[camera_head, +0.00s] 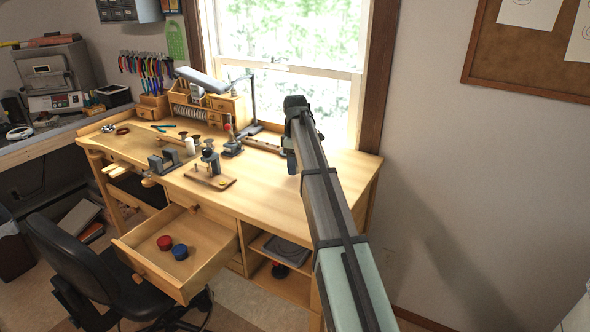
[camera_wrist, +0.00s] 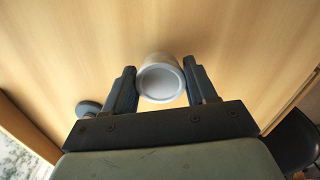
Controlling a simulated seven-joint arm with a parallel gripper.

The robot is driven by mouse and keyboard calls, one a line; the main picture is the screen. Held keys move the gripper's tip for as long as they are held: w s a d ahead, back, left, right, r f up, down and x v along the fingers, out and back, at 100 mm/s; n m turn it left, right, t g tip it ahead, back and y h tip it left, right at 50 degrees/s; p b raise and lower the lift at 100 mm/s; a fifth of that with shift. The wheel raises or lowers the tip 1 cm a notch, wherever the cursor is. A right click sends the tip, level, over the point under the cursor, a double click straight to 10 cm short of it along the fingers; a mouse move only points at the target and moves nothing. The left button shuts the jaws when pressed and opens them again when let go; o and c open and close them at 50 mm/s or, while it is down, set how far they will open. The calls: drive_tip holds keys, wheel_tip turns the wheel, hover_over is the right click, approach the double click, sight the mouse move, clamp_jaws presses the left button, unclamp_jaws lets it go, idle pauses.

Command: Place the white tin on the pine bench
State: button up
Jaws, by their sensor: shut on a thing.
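The white tin (camera_wrist: 161,80) is between the two fingers of my gripper (camera_wrist: 162,78) in the wrist view, with its round pale end facing the camera. My gripper is shut on it. The pale wood top of the pine bench (camera_head: 270,185) stands below the window in the head view. Its surface also fills the wrist view (camera_wrist: 230,35) beyond the tin. My gripper is over the right part of the bench. My arm hides the tin in the head view. I cannot tell whether the tin touches the bench.
A lamp (camera_head: 232,145) and a small tool on a wooden base (camera_head: 209,173) stand left of my arm. An open drawer (camera_head: 188,225) holds a red tin (camera_head: 165,243) and a blue tin (camera_head: 180,252). The right front of the bench is clear. A black chair (camera_head: 95,275) stands in front.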

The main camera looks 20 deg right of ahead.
drive_tip(key=shift+f, duration=1.1)
drive_tip(key=o, duration=1.1)
drive_tip(key=shift+f, duration=0.1)
wheel_tip(320, 180, up, 12)
drive_tip(key=shift+r, duration=0.1)
